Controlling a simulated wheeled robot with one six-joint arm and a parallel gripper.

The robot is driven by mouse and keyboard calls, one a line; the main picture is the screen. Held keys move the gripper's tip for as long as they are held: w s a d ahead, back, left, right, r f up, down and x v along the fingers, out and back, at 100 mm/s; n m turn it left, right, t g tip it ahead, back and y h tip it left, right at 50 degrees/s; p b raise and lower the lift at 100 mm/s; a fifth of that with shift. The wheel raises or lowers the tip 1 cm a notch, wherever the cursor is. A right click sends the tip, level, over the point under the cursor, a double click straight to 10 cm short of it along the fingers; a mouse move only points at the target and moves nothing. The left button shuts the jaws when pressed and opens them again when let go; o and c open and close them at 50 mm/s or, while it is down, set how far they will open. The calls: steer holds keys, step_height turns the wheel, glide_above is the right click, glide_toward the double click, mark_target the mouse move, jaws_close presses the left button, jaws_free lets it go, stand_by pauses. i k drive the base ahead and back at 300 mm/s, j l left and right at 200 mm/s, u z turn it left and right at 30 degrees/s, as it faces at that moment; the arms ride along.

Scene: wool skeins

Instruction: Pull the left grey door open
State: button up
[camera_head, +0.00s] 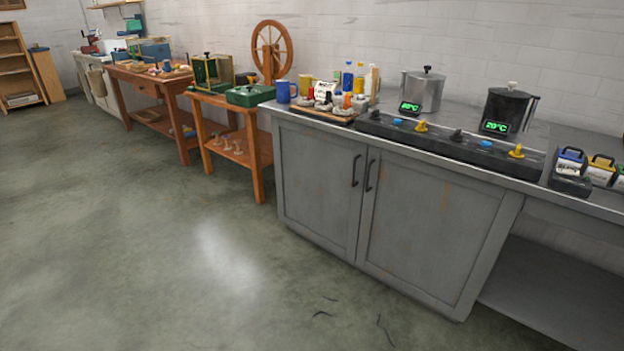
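The left grey door (317,185) is on the front of a grey cabinet under the counter. It is shut and carries a black vertical handle (356,170) near its right edge. The right grey door (425,228) beside it is also shut, with its own black handle (370,175) near its left edge. The two handles stand close together on either side of the seam. My gripper is not in view.
The counter (510,180) holds two metal pots (423,90) and (508,108), a black control strip (450,145) with knobs, and a tray of bottles (320,112). Wooden tables (258,160) stand to the left. The concrete floor (200,260) before the doors is mostly clear, with small dark strands (385,330).

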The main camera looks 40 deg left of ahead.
mark_target(321, 174)
steer(key=u, duration=1.5)
